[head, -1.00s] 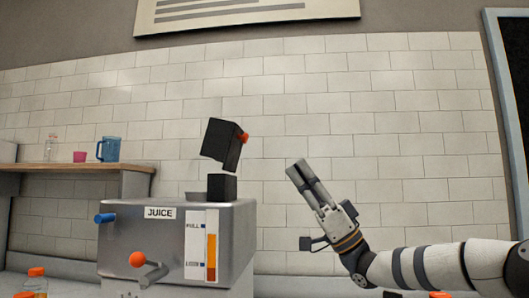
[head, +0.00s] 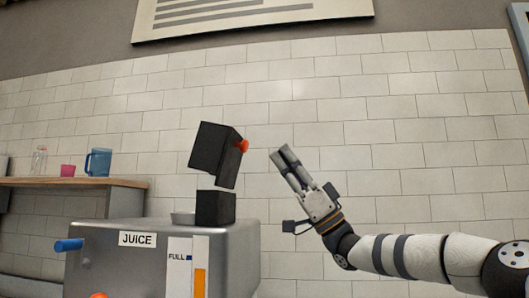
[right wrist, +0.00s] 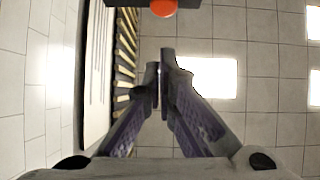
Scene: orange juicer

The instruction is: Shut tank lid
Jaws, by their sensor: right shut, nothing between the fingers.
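The juicer (head: 140,270) is a grey metal box with a JUICE label. On its top stands a black block (head: 215,208), and above that the black lid (head: 213,152) is tilted up, with a red knob (head: 242,146) on its right side. My right gripper (head: 283,156) is shut and empty, to the right of the knob with a gap between them. In the right wrist view the shut fingers (right wrist: 162,62) point toward the red knob (right wrist: 163,7) and the dark lid edge (right wrist: 128,3) at the top. My left gripper is out of view.
A wooden shelf (head: 70,182) at the left holds a blue jug (head: 98,162), a pink cup (head: 68,171) and a clear bottle (head: 39,160). A blue tap (head: 68,245) sticks out from the juicer's left. The space before the tiled wall is free.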

